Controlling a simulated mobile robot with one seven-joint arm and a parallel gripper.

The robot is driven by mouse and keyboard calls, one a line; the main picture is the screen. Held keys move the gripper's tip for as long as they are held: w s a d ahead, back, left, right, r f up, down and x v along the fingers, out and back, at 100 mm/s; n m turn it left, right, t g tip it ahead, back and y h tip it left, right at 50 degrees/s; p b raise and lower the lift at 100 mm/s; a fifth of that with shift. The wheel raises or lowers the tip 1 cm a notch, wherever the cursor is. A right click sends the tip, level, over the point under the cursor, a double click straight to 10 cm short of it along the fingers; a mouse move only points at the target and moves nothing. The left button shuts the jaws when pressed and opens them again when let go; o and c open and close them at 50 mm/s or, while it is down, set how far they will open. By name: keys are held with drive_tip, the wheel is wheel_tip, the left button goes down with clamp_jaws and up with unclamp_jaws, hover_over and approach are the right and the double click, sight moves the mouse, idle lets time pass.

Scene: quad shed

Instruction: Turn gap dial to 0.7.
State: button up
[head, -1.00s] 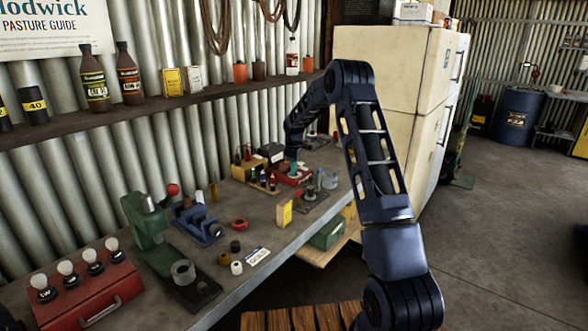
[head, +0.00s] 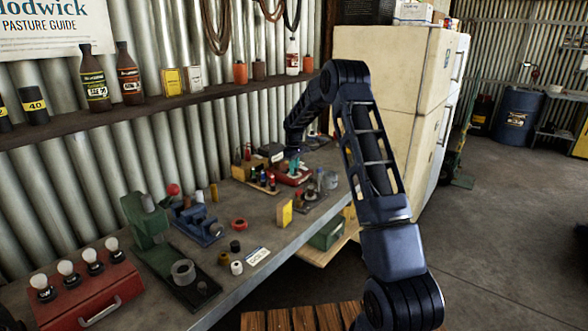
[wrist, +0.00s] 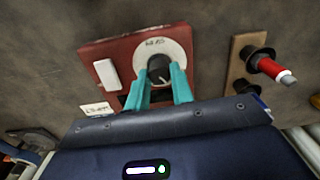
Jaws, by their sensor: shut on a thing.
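The gap dial (wrist: 159,68) is a dark round knob with a light pointer line, on a pale round scale plate in the wrist view. It sits on a red panel (wrist: 97,50), which shows small and partly hidden at the back of the bench in the head view (head: 292,178). The scale's lettering is too blurred to read, so I cannot tell the dial's setting. My gripper (wrist: 165,82) has teal fingers on both sides of the knob and is shut on it. The fingers also show small in the head view (head: 295,167).
A white switch or block (wrist: 107,74) and a small label (wrist: 97,110) lie left of the dial. A red-tipped part (wrist: 272,68) sticks out from a brown board to the right. A green press (head: 150,225) and yellow box (head: 285,212) stand nearer on the bench.

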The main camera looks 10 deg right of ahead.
drive_tip(key=m, duration=0.5)
drive_tip(key=shift+m, duration=0.3)
drive_tip(key=m, duration=0.5)
drive_tip(key=shift+d, duration=0.15)
idle(0.3)
drive_tip(key=o, duration=1)
wheel_tip(320, 180, up, 11)
drive_tip(key=shift+f, duration=0.1)
